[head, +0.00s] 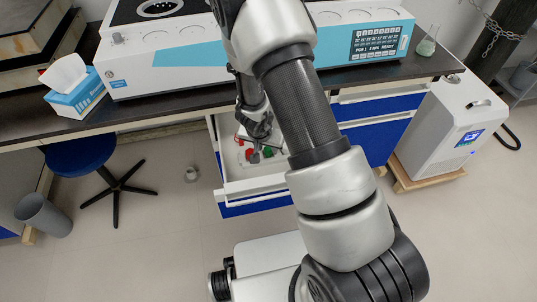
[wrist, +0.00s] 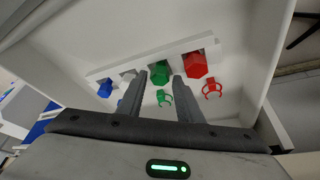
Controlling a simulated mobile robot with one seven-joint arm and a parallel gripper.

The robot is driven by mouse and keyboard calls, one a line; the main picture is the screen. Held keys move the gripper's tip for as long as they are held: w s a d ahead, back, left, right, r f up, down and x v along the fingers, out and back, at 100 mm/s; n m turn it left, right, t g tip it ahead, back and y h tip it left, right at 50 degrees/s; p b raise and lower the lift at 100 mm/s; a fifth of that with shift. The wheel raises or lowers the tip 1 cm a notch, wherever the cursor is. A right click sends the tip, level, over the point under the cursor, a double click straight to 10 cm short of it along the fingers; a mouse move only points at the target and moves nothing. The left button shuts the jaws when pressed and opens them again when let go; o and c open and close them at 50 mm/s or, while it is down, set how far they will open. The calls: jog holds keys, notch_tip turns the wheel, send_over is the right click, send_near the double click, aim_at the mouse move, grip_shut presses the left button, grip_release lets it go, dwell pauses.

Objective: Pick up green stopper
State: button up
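The green stopper (wrist: 161,70), a faceted knob, is in a white strip inside the open drawer. In the wrist view it shows just beyond and between my fingertips. My gripper (wrist: 160,77) is open with nothing held, and its two fingers point into the drawer. I cannot tell whether either finger touches the stopper.
A red stopper (wrist: 196,65) is right of the green one, close to my right finger. A blue piece (wrist: 105,88) lies left. A green clip (wrist: 163,97) and a red clip (wrist: 212,89) are nearer. White drawer walls (head: 257,187) surround them; the bench edge is above.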

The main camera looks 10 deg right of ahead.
jog(key=shift+x, duration=1)
jog(key=c, duration=0.8)
